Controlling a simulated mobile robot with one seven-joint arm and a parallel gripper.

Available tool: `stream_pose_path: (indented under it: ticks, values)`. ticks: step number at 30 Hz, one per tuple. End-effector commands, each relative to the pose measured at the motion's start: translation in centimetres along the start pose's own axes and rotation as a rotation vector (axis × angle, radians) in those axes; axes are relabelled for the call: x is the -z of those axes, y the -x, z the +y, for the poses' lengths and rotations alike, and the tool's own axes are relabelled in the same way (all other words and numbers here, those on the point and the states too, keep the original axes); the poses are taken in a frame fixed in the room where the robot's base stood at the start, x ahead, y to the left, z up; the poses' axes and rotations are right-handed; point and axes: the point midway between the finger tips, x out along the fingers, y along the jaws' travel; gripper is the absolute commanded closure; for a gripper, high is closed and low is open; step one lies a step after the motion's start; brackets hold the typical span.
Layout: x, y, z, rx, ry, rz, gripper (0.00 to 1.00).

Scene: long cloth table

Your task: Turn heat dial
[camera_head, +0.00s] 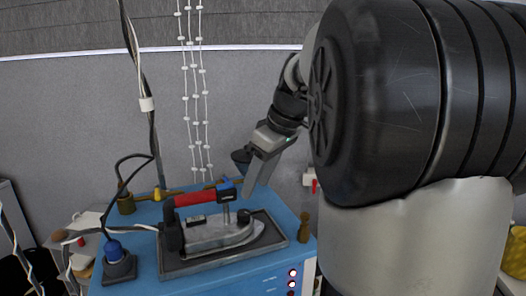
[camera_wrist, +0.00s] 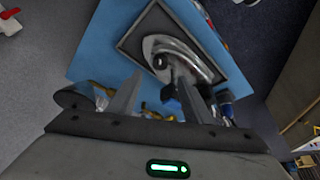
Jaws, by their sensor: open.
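A clothes iron (camera_head: 215,232) with a metal body and a red handle (camera_head: 196,197) rests on a dark tray (camera_head: 180,266) on the blue table. A small dark knob (camera_head: 243,215), possibly the heat dial, sits on top toward its tip; its markings are too small to read. In the wrist view, the iron (camera_wrist: 190,57) and a round dark knob (camera_wrist: 160,62) lie beyond the fingertips. My gripper (camera_head: 249,194) is open above the front of the iron, pointing down. In the wrist view, my gripper (camera_wrist: 159,82) shows nothing between its fingers; contact cannot be told.
A blue-topped device (camera_head: 115,250) with a cable stands at the table's left. A small brown peg (camera_head: 304,227) stands on the right. Brass-coloured fittings (camera_head: 126,204) lie along the back. Cables and white-beaded strings (camera_head: 195,90) hang behind.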

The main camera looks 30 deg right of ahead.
Motion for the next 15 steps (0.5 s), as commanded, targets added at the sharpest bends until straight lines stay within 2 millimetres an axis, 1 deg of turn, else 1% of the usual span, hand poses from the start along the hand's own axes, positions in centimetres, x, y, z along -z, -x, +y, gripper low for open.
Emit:
stream_pose_path:
  ticks: [1,6,10,15]
  values:
    - [0.1,1.5,0.1,-0.004,0.0,0.003,0.55]
    - [0.1,5.2,0.1,-0.003,0.0,0.001,0.55]
    - [0.1,7.1,0.1,-0.002,0.0,0.001,0.55]
    - [0.0,8.3,0.0,0.0,0.001,0.0,0.55]
